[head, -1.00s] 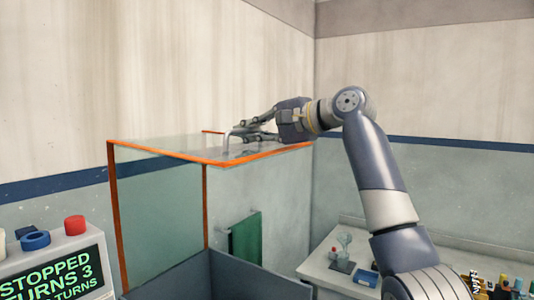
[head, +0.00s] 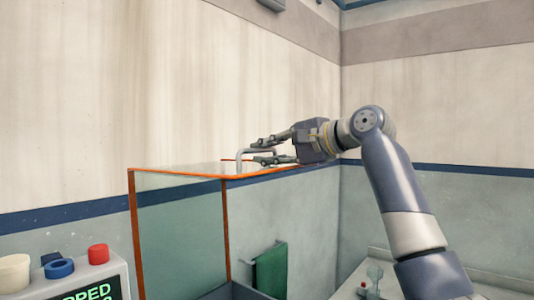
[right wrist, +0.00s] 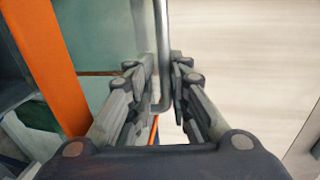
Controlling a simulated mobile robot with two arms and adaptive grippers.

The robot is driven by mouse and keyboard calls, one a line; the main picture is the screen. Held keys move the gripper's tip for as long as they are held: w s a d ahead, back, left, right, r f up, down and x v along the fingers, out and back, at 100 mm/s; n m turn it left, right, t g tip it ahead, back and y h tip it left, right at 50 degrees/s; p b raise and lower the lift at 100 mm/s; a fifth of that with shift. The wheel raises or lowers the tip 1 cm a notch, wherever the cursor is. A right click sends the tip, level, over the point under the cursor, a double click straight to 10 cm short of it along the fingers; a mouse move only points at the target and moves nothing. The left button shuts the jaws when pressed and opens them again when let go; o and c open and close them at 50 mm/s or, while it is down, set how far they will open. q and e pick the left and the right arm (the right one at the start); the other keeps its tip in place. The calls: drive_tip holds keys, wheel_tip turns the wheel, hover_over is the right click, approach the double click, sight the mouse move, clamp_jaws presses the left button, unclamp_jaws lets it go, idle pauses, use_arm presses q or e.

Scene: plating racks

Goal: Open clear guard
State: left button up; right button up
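The clear guard (head: 180,220) is a box of see-through panels with orange edges, left of centre in the head view. Its top panel lies about level. A grey bar handle (head: 239,155) stands up from the top; the bar (right wrist: 162,35) also shows in the right wrist view. My right gripper (head: 260,152) reaches in from the right, just above the top panel. Its fingers (right wrist: 163,70) are drawn in on both sides of the handle bar, closed around it. Actual finger contact is hard to see. My left gripper is not in view.
A green cloth-like panel (head: 270,270) hangs behind the guard. A bench (head: 350,285) is at lower right. Walls close off the back.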

drive_tip(key=v, duration=1.2)
drive_tip(key=shift+f, duration=0.15)
